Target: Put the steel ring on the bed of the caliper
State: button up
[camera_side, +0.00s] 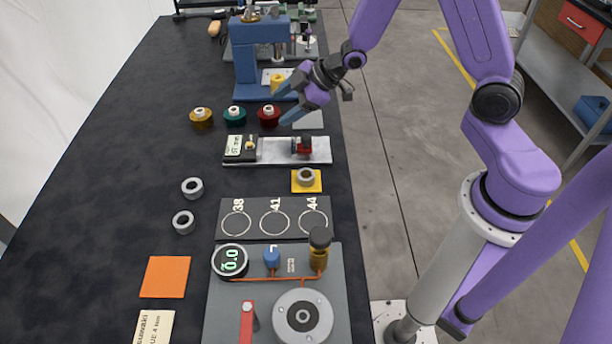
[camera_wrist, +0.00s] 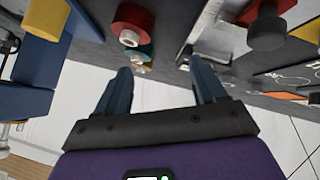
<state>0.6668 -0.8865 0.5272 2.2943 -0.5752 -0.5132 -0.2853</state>
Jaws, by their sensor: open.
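Three grey steel rings show in the side view: one ring (camera_side: 306,177) on a yellow square (camera_side: 306,187), and two loose rings (camera_side: 192,187) (camera_side: 183,222) on the dark table at left. I take the caliper to be the pale flat bed (camera_side: 277,158) with a labelled black jaw block at its left and a dark red part at its right. No ring shows on it. My gripper (camera_side: 279,108) is open and empty, above the table behind the caliper, near the red spool. In the wrist view my open fingers (camera_wrist: 160,66) have nothing between them.
A blue press (camera_side: 245,70) stands behind my gripper. Yellow, teal and red spools (camera_side: 269,115) stand in a row. A board with circles marked 38, 41 and 44 (camera_side: 273,210) and a grey gauge plate (camera_side: 225,315) lie in front. The table's left side is mostly clear.

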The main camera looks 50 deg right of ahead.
jog(key=r+h, duration=0.1)
notch_tip(320, 180, up, 10)
jog(key=n+g+h, duration=0.4)
jog(key=g, duration=0.4)
send_over(306, 174)
jog(key=f, duration=1.1)
jog(key=shift+w, duration=0.35)
jog(key=f, duration=0.4)
jog(key=shift+s+f, duration=0.1)
jog(key=shift+s, duration=0.3)
jog(key=shift+f, duration=0.65)
jog(key=c, duration=1.3)
jog(key=shift+r, duration=0.1)
